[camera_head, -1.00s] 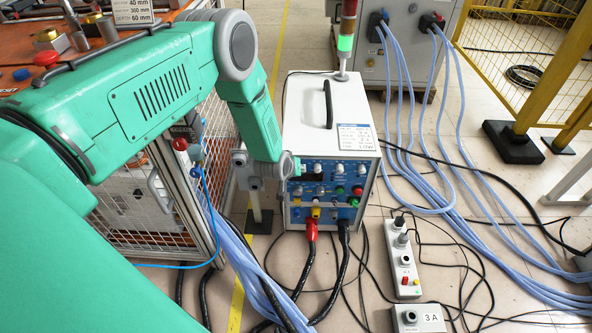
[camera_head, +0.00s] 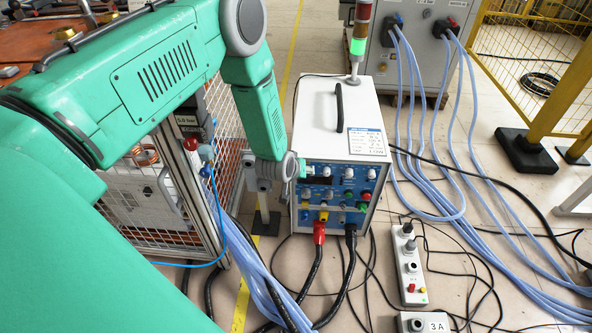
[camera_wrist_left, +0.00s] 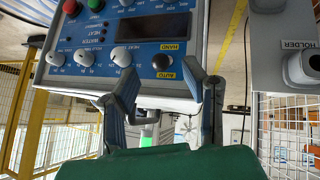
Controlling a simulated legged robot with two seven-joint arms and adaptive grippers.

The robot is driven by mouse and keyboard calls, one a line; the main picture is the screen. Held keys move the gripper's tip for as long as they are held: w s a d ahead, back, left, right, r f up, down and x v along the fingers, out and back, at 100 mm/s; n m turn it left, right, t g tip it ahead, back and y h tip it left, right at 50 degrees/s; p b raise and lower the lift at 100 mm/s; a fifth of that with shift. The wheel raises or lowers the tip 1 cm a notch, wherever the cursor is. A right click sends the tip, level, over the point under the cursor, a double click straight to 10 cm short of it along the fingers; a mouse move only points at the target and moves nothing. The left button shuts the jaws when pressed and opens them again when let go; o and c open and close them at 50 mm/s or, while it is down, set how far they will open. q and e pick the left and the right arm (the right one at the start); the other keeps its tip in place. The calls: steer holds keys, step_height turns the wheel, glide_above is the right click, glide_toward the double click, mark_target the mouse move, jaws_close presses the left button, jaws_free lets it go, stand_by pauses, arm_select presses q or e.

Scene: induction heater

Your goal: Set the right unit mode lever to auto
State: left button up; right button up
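The white heater unit (camera_head: 338,125) with a blue front panel stands on the floor in the middle of the head view. My left gripper (camera_head: 298,168) is at the upper left part of that panel. In the left wrist view the mode lever appears as a round black knob (camera_wrist_left: 161,63) between the yellow HAND and AUTO labels. My left gripper (camera_wrist_left: 174,82) is open there, its two grey fingers apart on either side of the AUTO label, with the knob just past the tips. Whether a finger touches the panel is unclear. My right gripper is not in view.
White knobs (camera_wrist_left: 121,56) sit beside the lever, near one finger. A mesh cage (camera_head: 155,215) stands to the left and a box labelled HOLDER (camera_wrist_left: 285,60) is beside the panel. Power strips (camera_head: 410,265) lie at right.

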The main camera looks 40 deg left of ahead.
arm_select(q)
steer(key=v, duration=0.7)
steer(key=shift+s, duration=0.1)
steer(key=s+d+r+m+g+p, duration=0.1)
steer(key=s+d+m+g+p, duration=0.1)
steer(key=s, duration=0.8)
steer(key=s+d+r+m+g+p, duration=0.2)
steer(key=s+d+g+p, duration=0.1)
steer(key=s, duration=0.8)
steer(key=s+d+r+m+g+h+p, duration=0.1)
steer(key=s+d+m+g+p, duration=0.1)
steer(key=s, duration=0.8)
steer(key=shift+s+d+r+m+p, duration=0.35)
steer(key=shift+d+m+p, duration=0.1)
steer(key=shift+m+p, duration=0.1)
steer(key=shift+w, duration=0.15)
